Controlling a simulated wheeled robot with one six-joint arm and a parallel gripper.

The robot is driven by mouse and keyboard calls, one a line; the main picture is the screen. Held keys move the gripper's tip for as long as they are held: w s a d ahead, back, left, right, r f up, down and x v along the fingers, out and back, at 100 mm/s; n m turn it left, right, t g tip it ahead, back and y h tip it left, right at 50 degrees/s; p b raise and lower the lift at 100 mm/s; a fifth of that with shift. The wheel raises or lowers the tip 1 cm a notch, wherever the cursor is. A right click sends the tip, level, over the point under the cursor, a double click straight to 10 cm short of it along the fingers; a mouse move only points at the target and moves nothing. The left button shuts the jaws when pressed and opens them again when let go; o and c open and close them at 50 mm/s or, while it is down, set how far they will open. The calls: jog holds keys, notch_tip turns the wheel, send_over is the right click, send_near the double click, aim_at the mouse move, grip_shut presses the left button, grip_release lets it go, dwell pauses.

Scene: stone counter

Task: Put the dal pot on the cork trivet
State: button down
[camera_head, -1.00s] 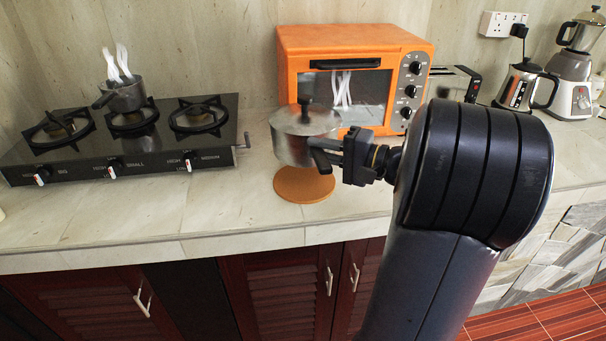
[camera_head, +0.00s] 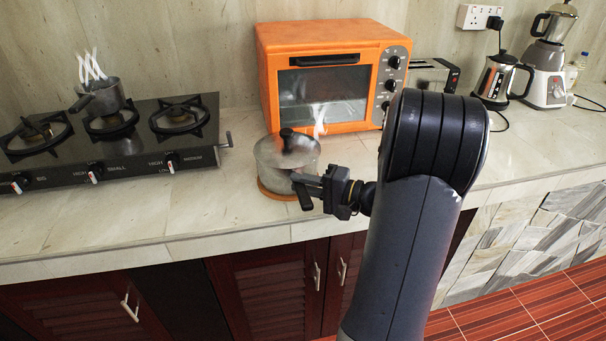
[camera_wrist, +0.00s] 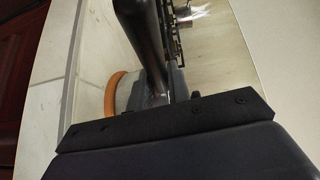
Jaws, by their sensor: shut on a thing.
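The dal pot (camera_head: 285,163), a lidded steel pot with a dark knob, sits upright on the cork trivet (camera_head: 272,192) on the counter in the head view. The trivet's rim shows around the pot's front base. My gripper (camera_head: 303,186) is at the pot's right front side, shut on its dark handle. In the wrist view the trivet's orange-brown edge (camera_wrist: 112,90) shows. A large dark part there covers much of the pot.
An orange oven (camera_head: 330,75) stands close behind the pot. A gas hob (camera_head: 120,145) with a small steaming saucepan (camera_head: 102,97) is to the left. A toaster (camera_head: 432,75), kettle (camera_head: 500,80) and blender (camera_head: 548,70) stand right. The counter in front is clear.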

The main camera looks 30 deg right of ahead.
jog(key=shift+r, duration=0.15)
jog(key=c, duration=1.3)
grip_release()
jog(key=shift+c, duration=0.2)
jog(key=b+v, duration=0.1)
jog(key=v, duration=1.1)
jog(key=shift+b, duration=0.35)
